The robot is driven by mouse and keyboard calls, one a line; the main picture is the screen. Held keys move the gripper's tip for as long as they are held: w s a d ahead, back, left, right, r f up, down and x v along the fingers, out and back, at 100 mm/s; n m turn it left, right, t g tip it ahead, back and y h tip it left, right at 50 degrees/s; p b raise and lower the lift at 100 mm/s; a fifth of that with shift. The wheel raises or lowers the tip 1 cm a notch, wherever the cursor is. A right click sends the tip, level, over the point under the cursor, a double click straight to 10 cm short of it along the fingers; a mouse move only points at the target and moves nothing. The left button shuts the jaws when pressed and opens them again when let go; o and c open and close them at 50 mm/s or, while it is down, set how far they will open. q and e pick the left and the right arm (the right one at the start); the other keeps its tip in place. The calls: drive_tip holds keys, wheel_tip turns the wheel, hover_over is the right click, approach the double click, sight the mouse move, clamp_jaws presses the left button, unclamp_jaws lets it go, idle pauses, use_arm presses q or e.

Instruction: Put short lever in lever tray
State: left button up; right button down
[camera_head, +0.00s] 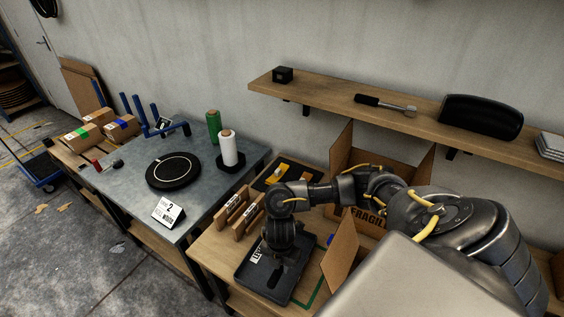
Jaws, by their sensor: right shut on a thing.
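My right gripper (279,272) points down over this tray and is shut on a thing. The held thing is dark and mostly hidden by the gripper against the dark tray; it may be the short lever, but its shape is not clear. I cannot tell whether it touches the tray floor. My left gripper is not in view.
An open cardboard box (341,250) stands right of the tray, close to my right arm. Wooden holders (246,217) stand behind the tray. A grey table (130,187) with a black disc (174,171) is at left. A wall shelf (330,97) bears a black-handled tool (385,103).

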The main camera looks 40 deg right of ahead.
drive_tip(key=f, duration=0.1)
drive_tip(key=w+d+f+b, duration=0.1)
drive_tip(key=f, duration=0.1)
drive_tip(key=w+d+f, duration=0.1)
drive_tip(key=shift+w+d+f+b, duration=0.1)
drive_tip(key=shift+d+f+b, duration=0.2)
drive_tip(key=shift+b, duration=0.1)
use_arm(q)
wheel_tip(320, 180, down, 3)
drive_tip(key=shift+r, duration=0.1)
use_arm(e)
drive_tip(key=shift+w+d+f, duration=0.15)
drive_tip(key=shift+w+f, duration=0.1)
drive_tip(key=shift+w+d+f, duration=0.1)
drive_tip(key=shift+d+f, duration=0.05)
drive_tip(key=shift+f, duration=0.2)
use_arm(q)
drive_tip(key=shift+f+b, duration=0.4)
use_arm(e)
drive_tip(key=shift+w+f, duration=0.1)
drive_tip(key=shift+f, duration=1.35)
drive_tip(key=c, duration=1.2)
unclamp_jaws()
drive_tip(key=shift+f, duration=0.15)
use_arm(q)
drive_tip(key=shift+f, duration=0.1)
